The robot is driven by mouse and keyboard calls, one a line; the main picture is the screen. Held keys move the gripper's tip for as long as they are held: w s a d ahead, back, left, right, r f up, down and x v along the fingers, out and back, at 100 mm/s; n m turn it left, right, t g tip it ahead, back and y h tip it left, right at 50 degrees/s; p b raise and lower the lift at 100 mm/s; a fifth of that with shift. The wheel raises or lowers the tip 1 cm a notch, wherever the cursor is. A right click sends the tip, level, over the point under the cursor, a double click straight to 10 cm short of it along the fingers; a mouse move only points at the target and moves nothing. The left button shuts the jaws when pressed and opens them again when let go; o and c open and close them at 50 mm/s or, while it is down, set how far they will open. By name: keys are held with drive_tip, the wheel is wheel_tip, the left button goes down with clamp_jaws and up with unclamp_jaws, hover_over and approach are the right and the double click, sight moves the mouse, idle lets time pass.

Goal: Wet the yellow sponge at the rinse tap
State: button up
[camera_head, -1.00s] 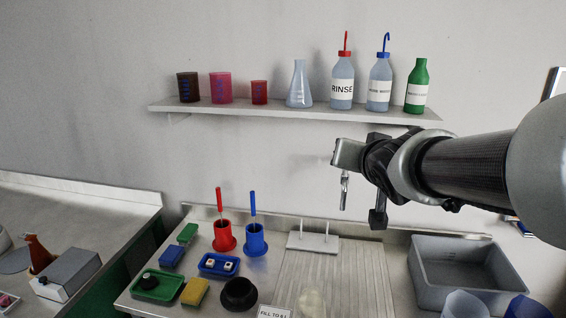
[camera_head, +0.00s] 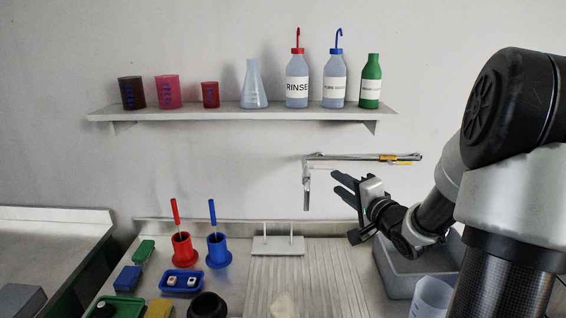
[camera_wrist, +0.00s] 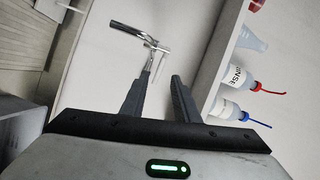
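The yellow sponge (camera_head: 158,309) lies on the worktop at the bottom edge of the head view, partly cut off. The rinse tap (camera_head: 307,184) is a metal pipe on the wall with a hanging spout and a yellow-marked part at its right end. It also shows in the wrist view (camera_wrist: 126,30), beyond my fingertips. My gripper (camera_head: 336,182) is open and empty, fingers pointing left, just right of the spout in the head view. In the wrist view, a gap shows between the fingers (camera_wrist: 163,74). The sponge is not in the wrist view.
A shelf (camera_head: 230,115) with beakers, a flask and bottles runs above the tap. A grey basin (camera_head: 400,284) sits below my arm. A ribbed drainboard (camera_head: 310,270) lies below the tap. Red (camera_head: 182,250) and blue (camera_head: 217,252) holders and a blue tray (camera_head: 181,282) stand to its left.

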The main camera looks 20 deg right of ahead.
sight(320, 168)
drive_tip(key=w+m+t, duration=0.1)
drive_tip(key=w+m, duration=0.1)
drive_tip(key=w, duration=1.4)
drive_tip(key=shift+d+f+p, duration=0.15)
drive_tip(key=shift+f+p, duration=0.2)
drive_tip(key=shift+f, duration=0.05)
drive_tip(key=shift+w, duration=0.1)
drive_tip(key=shift+c, duration=0.3)
clamp_jaws()
